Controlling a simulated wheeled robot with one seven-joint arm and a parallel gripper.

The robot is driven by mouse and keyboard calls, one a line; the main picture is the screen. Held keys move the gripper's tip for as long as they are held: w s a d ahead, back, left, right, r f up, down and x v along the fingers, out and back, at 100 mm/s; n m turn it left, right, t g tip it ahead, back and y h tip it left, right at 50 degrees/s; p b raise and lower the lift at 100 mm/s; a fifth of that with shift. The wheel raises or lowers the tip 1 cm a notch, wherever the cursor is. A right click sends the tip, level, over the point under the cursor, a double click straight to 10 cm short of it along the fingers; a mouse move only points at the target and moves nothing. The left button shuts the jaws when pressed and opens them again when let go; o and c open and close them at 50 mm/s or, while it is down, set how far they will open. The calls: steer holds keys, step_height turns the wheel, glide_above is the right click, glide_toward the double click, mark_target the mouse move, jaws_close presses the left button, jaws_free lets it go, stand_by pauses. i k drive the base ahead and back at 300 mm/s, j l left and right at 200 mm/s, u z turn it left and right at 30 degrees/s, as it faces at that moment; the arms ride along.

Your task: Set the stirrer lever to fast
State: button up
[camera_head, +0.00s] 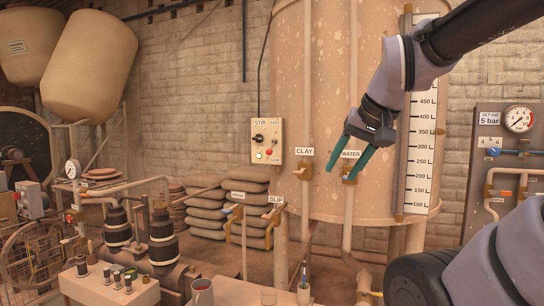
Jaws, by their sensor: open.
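The stirrer control box (281,149), pale with a small printed label along its top, is mounted by the left side of the large tank. The lettering is small, and I cannot tell clearly which setting the lever is at. My gripper (341,173) has green fingers spread apart and pointing down. It appears to the right of the box and holds nothing. It overlaps the tank near the WATER label.
The large tank (325,90) fills the centre. CLAY (304,152) and WATER (350,155) labelled valves are on its front. Pipes with SLIP-labelled valves (276,200) stand below the box. A level scale (424,150) is at right. A bench with a mug (202,293) lies in front.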

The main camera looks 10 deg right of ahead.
mark_target(270, 151)
steer(key=i+j+u, duration=0.3)
steer(key=i, duration=0.2)
steer(key=i+u, duration=0.3)
steer(key=i, duration=0.15)
